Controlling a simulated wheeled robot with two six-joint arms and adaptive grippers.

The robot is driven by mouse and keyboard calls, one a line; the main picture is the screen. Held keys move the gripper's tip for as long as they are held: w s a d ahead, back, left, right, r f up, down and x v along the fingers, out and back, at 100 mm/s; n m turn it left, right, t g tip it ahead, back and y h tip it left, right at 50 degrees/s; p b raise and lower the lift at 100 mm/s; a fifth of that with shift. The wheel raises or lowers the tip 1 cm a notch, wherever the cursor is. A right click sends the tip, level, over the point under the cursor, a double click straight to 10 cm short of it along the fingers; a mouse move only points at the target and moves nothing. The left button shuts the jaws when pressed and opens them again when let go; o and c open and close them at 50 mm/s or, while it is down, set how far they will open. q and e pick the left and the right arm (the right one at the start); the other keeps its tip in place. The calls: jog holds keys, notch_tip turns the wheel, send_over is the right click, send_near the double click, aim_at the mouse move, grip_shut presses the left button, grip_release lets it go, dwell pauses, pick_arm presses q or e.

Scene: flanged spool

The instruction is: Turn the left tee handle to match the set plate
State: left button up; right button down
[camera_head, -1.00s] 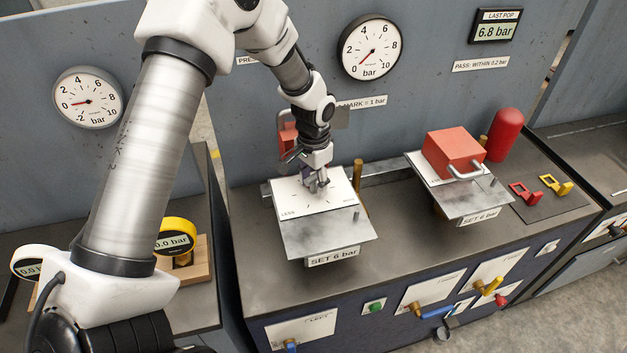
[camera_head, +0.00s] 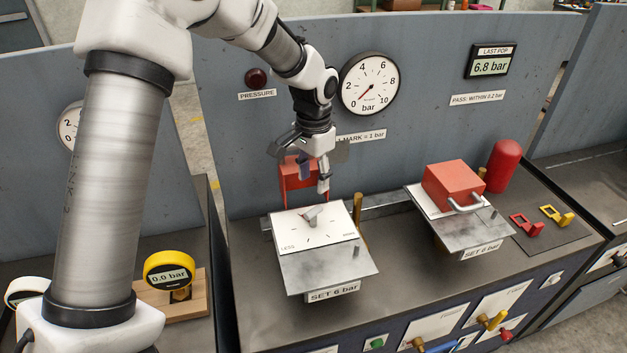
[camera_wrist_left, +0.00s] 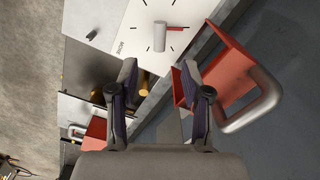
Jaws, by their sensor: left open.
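The left tee handle (camera_head: 311,213) is a grey bar standing on a white dial plate (camera_head: 285,235) marked LESS and MORE. In the left wrist view the handle (camera_wrist_left: 160,37) has a red strip pointing right across the ring of tick marks. The set plate (camera_head: 333,291) reads "SET 6 bar" and hangs on the front of the left grey metal plate. My left gripper (camera_head: 314,180) hangs above and behind the handle, apart from it. In the wrist view its fingers (camera_wrist_left: 161,85) are spread and empty. My right gripper is not in view.
A red cover (camera_head: 293,176) with a grey handle stands behind the dial, close to my gripper. A brass post (camera_head: 357,210) stands at the dial's right. Another red cover (camera_head: 453,184) sits on the right station. The wall gauge (camera_head: 369,83) reads near zero; the display (camera_head: 491,66) reads 6.8 bar.

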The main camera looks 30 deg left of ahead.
aim_at(314, 211)
pick_arm(q)
jog(key=shift+o, duration=0.2)
jog(key=f, duration=0.1)
jog(key=d+f+y+b, duration=0.1)
jog(key=f+y+b, duration=0.1)
jog(key=shift+s+d+f, duration=0.3)
jog(key=shift+s+f, duration=0.05)
jog(key=f, duration=0.2)
jog(key=a+f+p, duration=0.1)
jog(key=f, duration=0.4)
jog(key=shift+w+a, duration=0.2)
jog(key=shift+a, duration=0.1)
jog(key=shift+w+d+f, duration=0.1)
jog(key=shift+f, duration=0.05)
jog(key=shift+d, duration=0.15)
grip_shut()
